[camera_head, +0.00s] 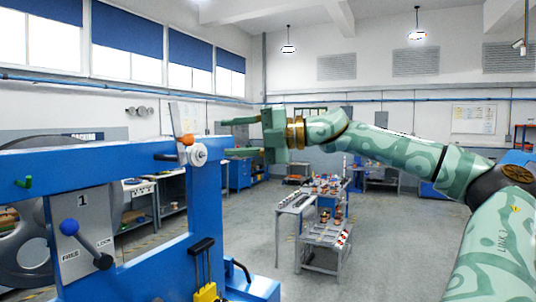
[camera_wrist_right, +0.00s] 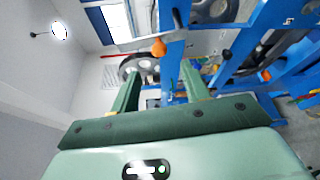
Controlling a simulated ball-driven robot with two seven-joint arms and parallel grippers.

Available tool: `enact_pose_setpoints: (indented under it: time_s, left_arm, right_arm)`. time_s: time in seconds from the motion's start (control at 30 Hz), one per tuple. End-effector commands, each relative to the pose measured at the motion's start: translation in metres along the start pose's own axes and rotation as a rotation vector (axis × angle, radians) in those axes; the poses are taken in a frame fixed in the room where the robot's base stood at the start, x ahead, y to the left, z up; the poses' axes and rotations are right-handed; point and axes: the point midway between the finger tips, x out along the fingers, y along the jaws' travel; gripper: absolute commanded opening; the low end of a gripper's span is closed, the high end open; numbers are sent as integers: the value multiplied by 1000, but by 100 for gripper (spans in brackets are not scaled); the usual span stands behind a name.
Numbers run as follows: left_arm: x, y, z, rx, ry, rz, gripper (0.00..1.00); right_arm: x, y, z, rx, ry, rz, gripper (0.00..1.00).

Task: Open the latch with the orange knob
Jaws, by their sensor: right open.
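The orange knob (camera_head: 187,140) sits beside a white round hub (camera_head: 197,154) near the top of the blue frame's upright post, by a tilted pale plate (camera_head: 178,118). The knob also shows in the right wrist view (camera_wrist_right: 158,47), beyond the fingertips and roughly between them. My right gripper (camera_head: 232,137) is open and empty. Its two fingers point left toward the knob, apart from it in the picture. The fingers also show in the right wrist view (camera_wrist_right: 159,78). My left gripper is not in view.
The blue frame (camera_head: 205,215) fills the left side. A yellow part with black handles (camera_head: 205,292) stands low in front. A workbench (camera_head: 295,202) with small items stands farther back on open floor.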

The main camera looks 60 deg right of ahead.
Motion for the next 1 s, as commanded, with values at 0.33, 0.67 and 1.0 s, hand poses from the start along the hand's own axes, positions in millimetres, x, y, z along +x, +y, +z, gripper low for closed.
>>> enact_pose_setpoints:
  time_s: [0.33,0.67,1.0]
  left_arm:
    - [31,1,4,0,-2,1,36]
    - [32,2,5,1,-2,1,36]
    - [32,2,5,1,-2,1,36]
  right_arm:
    - [-69,-1,0,-1,-2,0,46]
    - [-77,1,0,-1,0,-1,46]
    - [-77,1,0,-1,0,-1,46]
